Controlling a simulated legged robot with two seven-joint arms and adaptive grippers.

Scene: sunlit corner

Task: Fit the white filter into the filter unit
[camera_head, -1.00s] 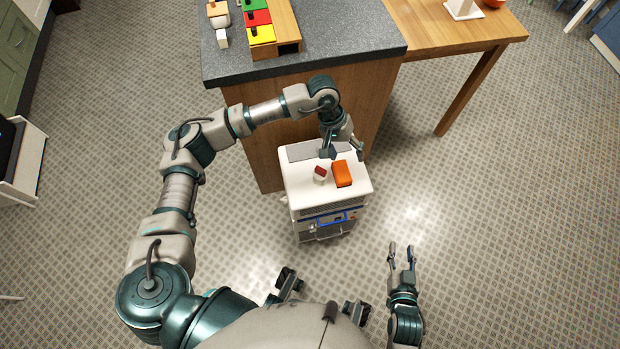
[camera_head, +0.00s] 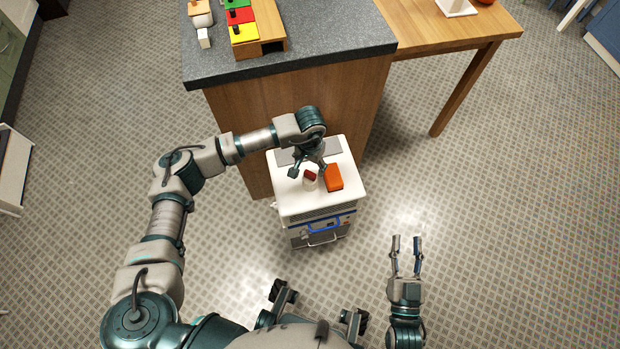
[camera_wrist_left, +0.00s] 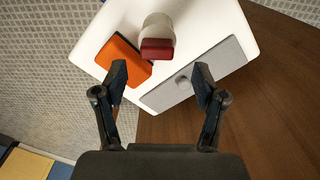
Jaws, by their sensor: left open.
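A small white round piece with a dark red cap stands on the white-topped unit; it looks like the white filter (camera_wrist_left: 158,23). The unit (camera_head: 290,206), which I take for the filter unit, has a blue handle on its front. My left gripper (camera_head: 308,169) is open above the unit top, close to the capped piece. In the left wrist view the fingers (camera_wrist_left: 161,73) are spread and empty, with the capped piece ahead between them. I cannot tell the remaining height. My right gripper (camera_head: 406,239) is open and empty, to the right of the unit.
An orange block (camera_head: 334,178) lies beside the capped piece. A grey panel with a round knob (camera_wrist_left: 193,75) lies on the unit top. A wooden counter with a dark top (camera_head: 330,50) stands right behind. The floor to the right is clear.

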